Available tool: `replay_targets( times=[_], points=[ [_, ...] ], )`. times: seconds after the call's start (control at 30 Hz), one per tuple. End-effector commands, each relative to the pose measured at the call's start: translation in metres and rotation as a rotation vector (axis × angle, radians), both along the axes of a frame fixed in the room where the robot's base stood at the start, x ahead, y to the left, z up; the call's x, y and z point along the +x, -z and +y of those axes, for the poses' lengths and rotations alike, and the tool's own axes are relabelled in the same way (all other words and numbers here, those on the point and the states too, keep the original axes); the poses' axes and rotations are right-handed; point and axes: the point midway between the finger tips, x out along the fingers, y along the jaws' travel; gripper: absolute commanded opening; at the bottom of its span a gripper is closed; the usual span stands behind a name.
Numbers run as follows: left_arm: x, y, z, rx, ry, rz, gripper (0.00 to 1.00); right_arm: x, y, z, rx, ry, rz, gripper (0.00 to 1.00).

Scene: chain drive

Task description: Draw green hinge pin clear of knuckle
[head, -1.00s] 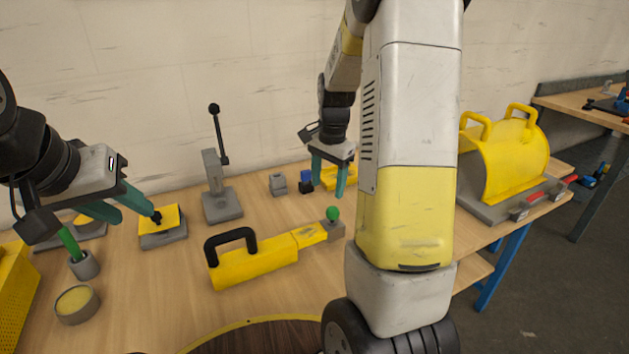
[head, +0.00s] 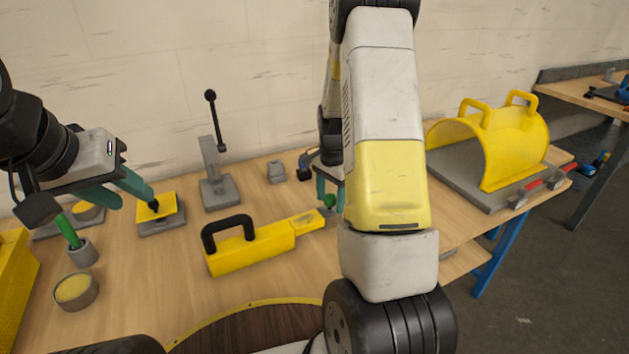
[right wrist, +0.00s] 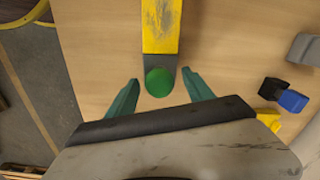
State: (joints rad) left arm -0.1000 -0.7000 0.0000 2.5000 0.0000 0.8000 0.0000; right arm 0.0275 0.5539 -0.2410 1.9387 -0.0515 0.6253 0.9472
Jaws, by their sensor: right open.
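The green hinge pin shows as a round green head (right wrist: 159,82) at the end of the yellow bar (right wrist: 161,25) in the right wrist view; its shank is hidden. In the head view the green head (head: 329,200) sits at the right end of the yellow handled piece (head: 250,250), on a grey knuckle mostly hidden. My right gripper (right wrist: 160,77) is open, with one finger on each side of the green head and a gap on both sides. My left gripper (head: 122,192) is open and empty over the left of the bench.
A green rod (head: 67,231) stands in a grey cup (head: 82,254) at left, near a round tin (head: 76,290). A lever stand (head: 219,193) rises behind. A blue block (right wrist: 293,101) lies right of my right gripper. A yellow curved cover (head: 515,145) stands at right.

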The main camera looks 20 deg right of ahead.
Motion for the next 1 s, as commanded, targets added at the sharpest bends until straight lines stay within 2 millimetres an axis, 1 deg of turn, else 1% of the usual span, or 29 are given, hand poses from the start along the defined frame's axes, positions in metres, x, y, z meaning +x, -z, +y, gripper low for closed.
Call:
replay_targets(
  times=[0.17,0.2,0.37,0.4,0.47,0.5,0.67,1.0],
  points=[
    [0.0,0.0,0.0,0.0,0.0,0.0,0.36,0.0,0.0,0.0,0.0,0.0,0.0,0.61],
    [0.0,0.0,0.0,0.0,0.0,0.0,0.36,0.0,0.0,0.0,0.0,-0.001,0.0,0.53],
    [0.0,0.0,0.0,0.0,0.0,0.0,0.36,0.0,0.0,0.0,0.0,-0.001,0.0,0.21],
    [0.0,0.0,0.0,0.0,0.0,0.0,0.36,0.0,0.0,0.0,0.0,-0.001,0.0,0.13],
    [0.0,0.0,0.0,0.0,0.0,0.0,0.36,0.0,0.0,0.0,0.0,-0.001,0.0,0.02],
    [0.0,0.0,0.0,0.0,0.0,0.0,0.36,0.0,0.0,0.0,0.0,-0.001,0.0,0.0],
    [0.0,0.0,0.0,0.0,0.0,0.0,0.36,0.0,-0.002,0.0,0.0,-0.001,0.0,0.0],
    [0.0,0.0,0.0,0.0,0.0,0.0,0.36,0.001,-0.019,0.0,0.0,-0.001,-0.001,0.0]
  ],
)
